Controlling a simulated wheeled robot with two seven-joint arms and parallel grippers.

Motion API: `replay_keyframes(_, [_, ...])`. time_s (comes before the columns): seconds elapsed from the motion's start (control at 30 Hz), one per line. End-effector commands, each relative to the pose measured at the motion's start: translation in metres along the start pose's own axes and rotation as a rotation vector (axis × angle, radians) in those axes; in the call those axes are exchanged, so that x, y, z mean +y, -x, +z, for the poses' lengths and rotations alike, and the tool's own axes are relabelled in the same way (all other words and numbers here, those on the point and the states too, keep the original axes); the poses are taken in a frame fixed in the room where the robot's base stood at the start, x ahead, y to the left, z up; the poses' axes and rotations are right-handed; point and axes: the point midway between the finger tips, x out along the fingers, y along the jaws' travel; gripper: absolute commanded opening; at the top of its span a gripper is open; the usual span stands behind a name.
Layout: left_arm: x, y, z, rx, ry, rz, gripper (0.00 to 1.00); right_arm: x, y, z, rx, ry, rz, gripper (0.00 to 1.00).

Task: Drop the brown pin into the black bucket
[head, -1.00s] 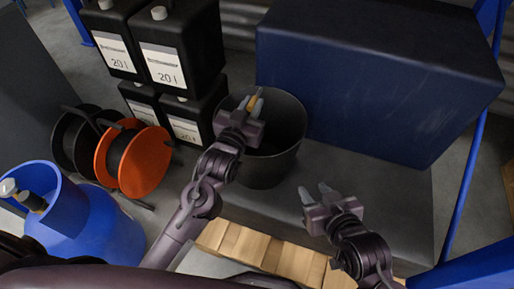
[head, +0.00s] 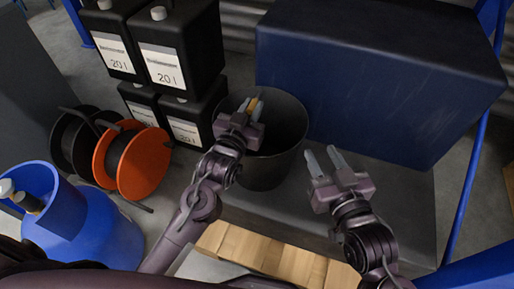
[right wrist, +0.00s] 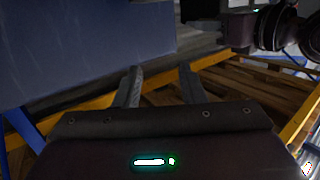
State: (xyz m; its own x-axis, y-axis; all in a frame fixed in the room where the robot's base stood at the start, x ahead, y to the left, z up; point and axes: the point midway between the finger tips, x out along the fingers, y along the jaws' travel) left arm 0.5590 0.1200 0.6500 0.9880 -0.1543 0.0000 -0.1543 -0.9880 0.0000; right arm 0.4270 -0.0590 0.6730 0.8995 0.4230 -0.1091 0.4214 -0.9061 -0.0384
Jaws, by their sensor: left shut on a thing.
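The black bucket (head: 272,168) stands upright on a dark grey surface, near the middle of the head view. My left gripper (head: 254,107) is over the bucket's left part and is shut on the brown pin (head: 252,105), which shows as a small orange-brown piece between the fingers. Most of the pin is hidden by the gripper. My right gripper (head: 325,162) is open and empty, to the right of the bucket and apart from it. Its two spread fingers also show in the right wrist view (right wrist: 160,88), with nothing between them.
Several black 20 l canisters (head: 178,60) are stacked left of the bucket. An orange reel (head: 138,165) and a blue gas bottle (head: 95,235) stand further left. A large dark blue box (head: 375,85) is behind and right. Wooden slats (head: 255,246) run along the front.

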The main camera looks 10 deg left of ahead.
Motion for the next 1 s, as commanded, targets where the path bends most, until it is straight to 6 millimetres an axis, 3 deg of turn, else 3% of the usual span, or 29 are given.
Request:
replay_keyframes(0.07, [0.000,0.000,0.000,0.001,0.000,0.000,0.00,0.000,0.000,0.000,0.000,0.000,0.000,0.36])
replay_keyframes(0.1, [0.000,0.000,0.000,0.001,0.000,0.000,0.23,0.000,0.000,0.000,0.000,0.000,0.000,0.36])
replay_keyframes(0.27, [0.000,0.000,0.000,0.000,0.000,0.000,0.43,0.000,0.000,0.000,0.000,0.000,0.000,0.36])
replay_keyframes(0.67, [0.000,0.006,0.000,-0.001,0.000,0.000,0.44,0.000,0.000,0.004,-0.026,0.000,-0.001,0.36])
replay_keyframes(1.0, [0.000,0.049,0.000,-0.003,0.000,0.001,0.44,-0.006,0.020,0.074,-0.346,-0.017,-0.008,0.36])
